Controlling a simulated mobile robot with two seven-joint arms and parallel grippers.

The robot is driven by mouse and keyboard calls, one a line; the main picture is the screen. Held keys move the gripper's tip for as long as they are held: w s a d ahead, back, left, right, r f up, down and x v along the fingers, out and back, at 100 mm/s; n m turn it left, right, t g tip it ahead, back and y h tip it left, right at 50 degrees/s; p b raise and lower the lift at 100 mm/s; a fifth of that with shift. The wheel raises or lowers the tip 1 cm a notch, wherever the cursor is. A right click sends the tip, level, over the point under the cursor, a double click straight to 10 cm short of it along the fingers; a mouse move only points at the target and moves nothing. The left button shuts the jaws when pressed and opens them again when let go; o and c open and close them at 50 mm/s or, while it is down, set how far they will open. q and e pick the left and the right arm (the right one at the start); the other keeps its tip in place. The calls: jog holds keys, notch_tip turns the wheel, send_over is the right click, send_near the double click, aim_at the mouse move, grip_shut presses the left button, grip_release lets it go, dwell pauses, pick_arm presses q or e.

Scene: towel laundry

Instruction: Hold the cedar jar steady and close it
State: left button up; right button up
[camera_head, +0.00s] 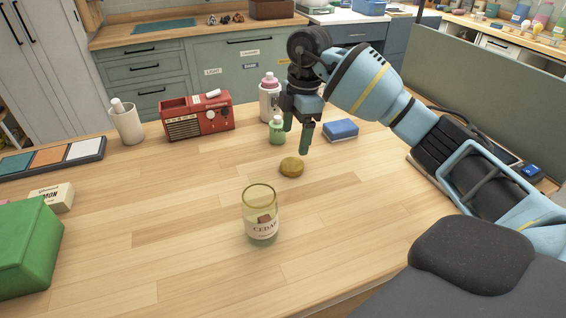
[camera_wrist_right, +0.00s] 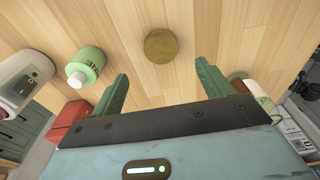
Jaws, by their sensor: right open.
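The cedar jar (camera_head: 261,214) is a clear, yellowish glass jar with a white CEDAR label. It stands upright and open on the wooden table, with a reddish-brown piece inside. A round golden-brown lid (camera_head: 291,167) lies flat on the table behind the jar, slightly to its right. The lid also shows in the right wrist view (camera_wrist_right: 160,46). My right gripper (camera_head: 297,142) is open and empty, pointing down above the table behind the lid. In the wrist view the lid lies beyond the fingertips, untouched. My left gripper is in neither view.
A green bottle (camera_head: 277,130), a pink-capped bottle (camera_head: 269,98) and a blue sponge-like block (camera_head: 341,130) stand near my right gripper. A red radio (camera_head: 197,117) and white cup (camera_head: 127,122) are at the back left. A green box (camera_head: 28,245) is front left. Table around the jar is clear.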

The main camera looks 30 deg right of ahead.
aim_at(292, 164)
jog(key=shift+s+d, duration=0.1)
jog(key=shift+s, duration=0.05)
jog(key=shift+f, duration=1.25)
jog(key=shift+a, duration=0.2)
jog(key=f, duration=0.5)
jog(key=shift+a+f, duration=0.1)
jog(key=shift+a, duration=0.1)
jog(key=shift+c, duration=0.5)
jog(key=c, duration=1)
